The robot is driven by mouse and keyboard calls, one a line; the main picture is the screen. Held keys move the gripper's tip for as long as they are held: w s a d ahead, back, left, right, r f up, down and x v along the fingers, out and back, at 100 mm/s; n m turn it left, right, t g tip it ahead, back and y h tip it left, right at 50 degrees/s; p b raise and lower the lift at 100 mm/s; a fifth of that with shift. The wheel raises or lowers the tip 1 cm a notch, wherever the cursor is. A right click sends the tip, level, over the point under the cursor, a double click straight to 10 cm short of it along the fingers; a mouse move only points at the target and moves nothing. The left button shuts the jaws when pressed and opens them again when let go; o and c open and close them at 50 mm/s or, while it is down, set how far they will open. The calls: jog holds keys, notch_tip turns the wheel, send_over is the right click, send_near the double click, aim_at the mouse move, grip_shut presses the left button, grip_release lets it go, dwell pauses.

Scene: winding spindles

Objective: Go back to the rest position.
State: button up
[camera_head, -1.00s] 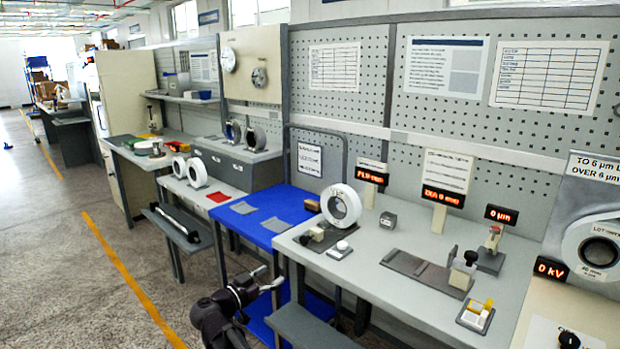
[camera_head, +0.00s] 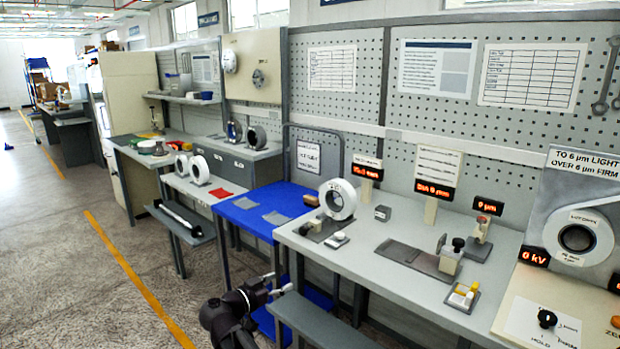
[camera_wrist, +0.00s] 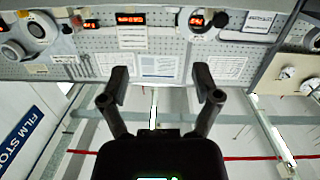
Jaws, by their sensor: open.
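My gripper (camera_head: 278,286) shows low in the head view, in front of the long workbench, past its front edge and over the floor side. Its two fingers are apart and nothing is between them. In the wrist view my gripper (camera_wrist: 160,82) is also open and empty, with the pegboard wall (camera_wrist: 226,42) and its sheets behind the fingers. No object touches the fingers in either view.
A grey bench (camera_head: 395,300) holds a white spool (camera_head: 338,200), small gauges and a weight tray (camera_head: 462,296). A blue-topped table (camera_head: 240,215) stands left of it. A low grey shelf (camera_head: 318,325) is close to my gripper. Open floor (camera_head: 70,270) lies left.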

jog(key=s+d+f+n+g+y, duration=0.25)
jog(key=s+d+f+g, duration=0.35)
jog(key=d, duration=0.5)
jog(key=s+d+f+n+g+y, duration=0.2)
jog(key=d+f+g+y, duration=0.15)
jog(key=d+f, duration=0.55)
jog(key=s+d+f+n+g+y, duration=0.2)
jog(key=s+d+n+g+y, duration=0.1)
jog(key=s+d+n+y, duration=0.25)
notch_tip(320, 180, up, 21)
jog(key=s+m+p, duration=0.1)
jog(key=p, duration=2)
jog(key=shift+s+a+f+m, duration=0.15)
jog(key=shift+s+a+m, duration=0.05)
jog(key=shift+s+m, duration=0.2)
